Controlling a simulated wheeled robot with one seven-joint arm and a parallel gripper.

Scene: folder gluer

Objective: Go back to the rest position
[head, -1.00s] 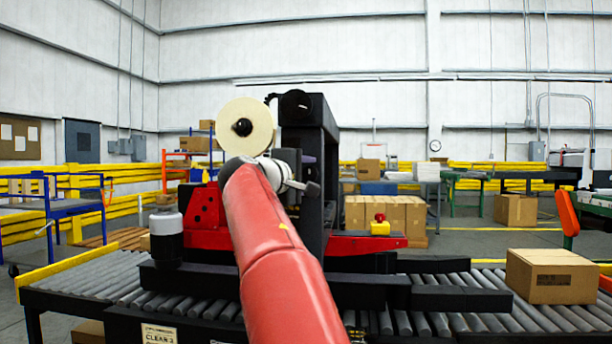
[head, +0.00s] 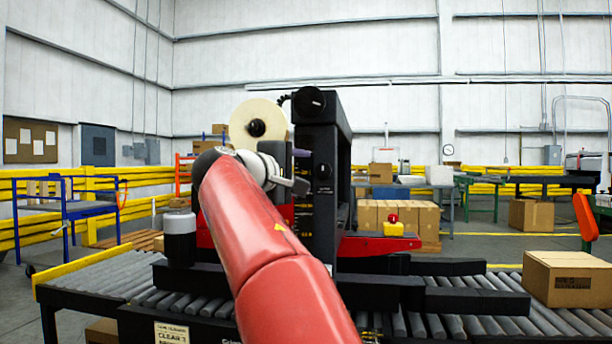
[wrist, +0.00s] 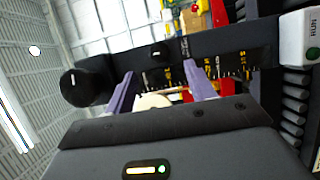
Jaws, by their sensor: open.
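My gripper shows in the wrist view (wrist: 160,92) with its two purple fingers spread apart and nothing between them. Past the fingers is a black machine column with a yellow-marked scale (wrist: 225,68) and a black knob (wrist: 82,87). In the head view my red arm reaches up and forward, its end in front of the black taping machine (head: 322,170). The gripper end (head: 292,184) is small there and partly hidden by my wrist. A cream tape roll (head: 258,125) sits on the machine just behind my wrist.
A roller conveyor (head: 100,285) runs across the front through the machine. A cardboard box (head: 568,279) stands on its right end. A red button on a yellow housing (head: 393,227) is right of the column. A blue cart (head: 65,215) stands at left.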

